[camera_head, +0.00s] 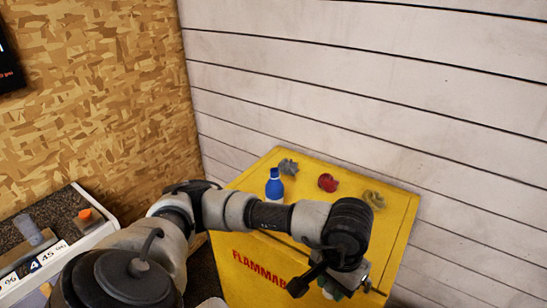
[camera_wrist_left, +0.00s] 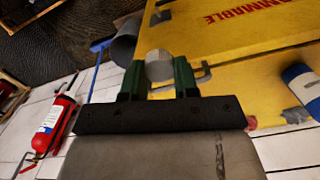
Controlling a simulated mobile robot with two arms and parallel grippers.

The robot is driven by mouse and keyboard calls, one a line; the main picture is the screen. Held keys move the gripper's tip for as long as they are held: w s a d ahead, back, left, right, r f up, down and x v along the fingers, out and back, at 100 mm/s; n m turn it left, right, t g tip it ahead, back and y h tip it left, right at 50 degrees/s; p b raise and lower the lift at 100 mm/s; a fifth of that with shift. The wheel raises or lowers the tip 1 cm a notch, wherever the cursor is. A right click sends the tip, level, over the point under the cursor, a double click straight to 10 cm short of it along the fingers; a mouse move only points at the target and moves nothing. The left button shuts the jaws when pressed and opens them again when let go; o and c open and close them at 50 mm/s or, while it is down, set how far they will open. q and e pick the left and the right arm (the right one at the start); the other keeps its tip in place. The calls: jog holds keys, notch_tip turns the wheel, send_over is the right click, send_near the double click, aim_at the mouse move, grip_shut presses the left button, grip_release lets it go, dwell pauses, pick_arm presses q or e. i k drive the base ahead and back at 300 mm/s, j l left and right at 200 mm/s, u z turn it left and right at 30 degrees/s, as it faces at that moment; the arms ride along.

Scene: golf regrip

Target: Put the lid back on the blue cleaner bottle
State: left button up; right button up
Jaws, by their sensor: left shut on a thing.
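The blue cleaner bottle (camera_head: 274,188) stands upright on top of the yellow cabinet, near its left side. It also shows at the right edge of the left wrist view (camera_wrist_left: 300,80), blue with a white band. My left gripper (camera_head: 336,288) is in front of the cabinet's front face, below its top and to the right of the bottle. In the left wrist view, its green fingers (camera_wrist_left: 159,80) are shut on a small round grey-white lid (camera_wrist_left: 159,63). The lid is apart from the bottle. My right gripper is out of view.
The yellow cabinet (camera_head: 400,225) carries crumpled rags: grey-blue (camera_head: 288,166), red (camera_head: 328,182) and yellowish (camera_head: 373,199). A white plank wall stands behind. A red extinguisher (camera_wrist_left: 52,125) shows in the left wrist view. A counter with an orange item (camera_head: 85,214) is left.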

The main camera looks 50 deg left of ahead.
aim_at(275, 187)
jog(key=j+u, duration=0.2)
jog(key=j, duration=0.7)
jog(key=i+j+u, duration=0.1)
jog(key=j+u, duration=0.15)
jog(key=j, duration=0.65)
